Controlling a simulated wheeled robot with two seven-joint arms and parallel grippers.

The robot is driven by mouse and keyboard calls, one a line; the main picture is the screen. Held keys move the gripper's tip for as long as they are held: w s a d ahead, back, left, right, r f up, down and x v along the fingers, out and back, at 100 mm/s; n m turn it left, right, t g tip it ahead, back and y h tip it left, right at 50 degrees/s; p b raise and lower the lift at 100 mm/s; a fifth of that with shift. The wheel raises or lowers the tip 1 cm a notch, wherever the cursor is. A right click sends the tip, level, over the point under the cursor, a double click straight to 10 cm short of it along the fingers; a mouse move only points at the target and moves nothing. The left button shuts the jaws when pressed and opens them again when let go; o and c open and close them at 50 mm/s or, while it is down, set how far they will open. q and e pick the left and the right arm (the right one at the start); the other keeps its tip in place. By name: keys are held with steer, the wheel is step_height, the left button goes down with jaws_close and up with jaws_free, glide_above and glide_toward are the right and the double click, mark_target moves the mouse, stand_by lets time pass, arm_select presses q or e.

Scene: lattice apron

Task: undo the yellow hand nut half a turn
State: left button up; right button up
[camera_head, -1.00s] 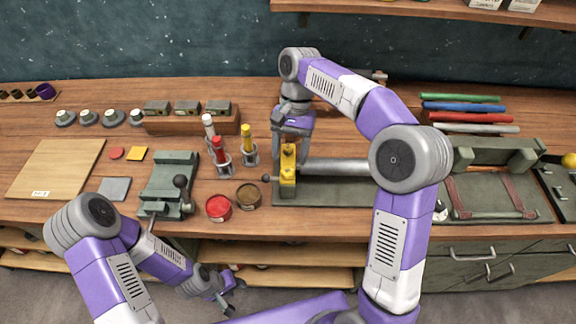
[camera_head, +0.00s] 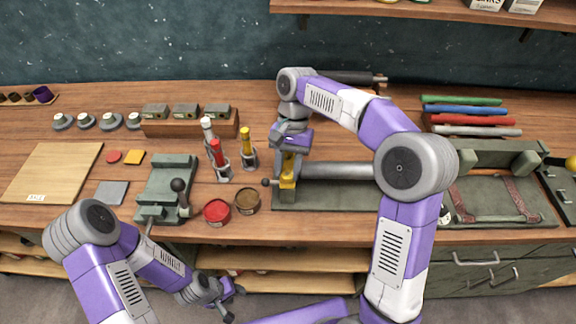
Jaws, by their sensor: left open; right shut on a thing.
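The yellow hand nut (camera_head: 288,168) is at the left end of a grey pipe (camera_head: 345,170) on a dark green base plate (camera_head: 325,197). My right gripper (camera_head: 289,153) reaches down over it from above and is shut on it. The gripper hides the upper part of the nut, so the exact grip and the nut's turn are hard to see. A small dark ball knob (camera_head: 266,182) sticks out to the left of the nut. My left gripper (camera_head: 228,299) is open and empty, low in front of the bench.
A green vise (camera_head: 166,185), a red tin (camera_head: 217,211) and a brown tin (camera_head: 246,199) stand left of the nut. Red and yellow bottles (camera_head: 246,143) stand close behind them. A clamp fixture (camera_head: 497,200) lies to the right.

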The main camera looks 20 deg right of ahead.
mark_target(285, 166)
steer(key=shift+r+p, duration=0.1)
steer(key=shift+p, duration=0.45)
steer(key=n+h+p, duration=0.1)
steer(key=n+p, duration=0.2)
steer(key=p, duration=0.1)
steer(key=shift+a+r, duration=0.15)
steer(key=shift+w+f+n+h+p, duration=0.1)
steer(key=shift+f+n+h+p, duration=0.1)
steer(key=shift+n+h+p, duration=0.4)
steer(key=o, duration=1)
steer(key=shift+o, duration=0.2)
steer(key=p+v, duration=0.2)
steer(key=v, duration=0.5)
steer(key=shift+w+r, duration=0.15)
steer(key=shift+w, duration=0.1)
